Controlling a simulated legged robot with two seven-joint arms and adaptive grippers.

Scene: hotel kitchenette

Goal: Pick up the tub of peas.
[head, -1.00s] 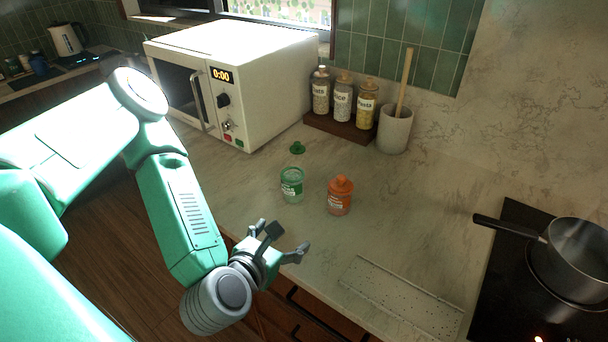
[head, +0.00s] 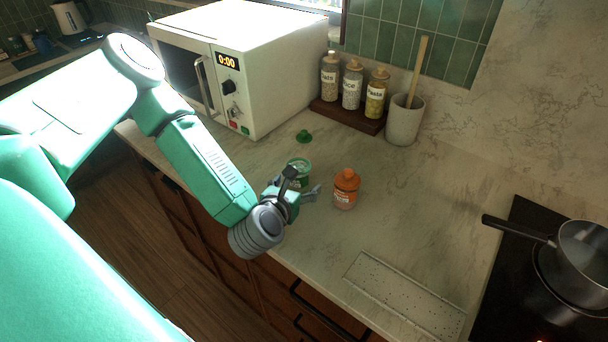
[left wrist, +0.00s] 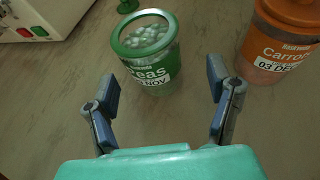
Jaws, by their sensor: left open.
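The tub of peas (left wrist: 146,52) is a clear tub with a green rim and a green label, upright on the counter, its top uncovered with the peas visible. In the head view the tub (head: 299,170) is partly hidden behind my left gripper (head: 301,186). In the left wrist view my left gripper (left wrist: 166,105) is open and empty, with its fingers apart and the tub just ahead of the gap, slightly left of centre. My right gripper is not in view.
An orange carrot tub (head: 346,188) with its lid on stands close to the right of the peas. The microwave (head: 240,75) is at the back left. Jars on a wooden stand (head: 345,117) and a utensil crock (head: 404,122) are behind. A pan (head: 584,262) sits on the hob at right.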

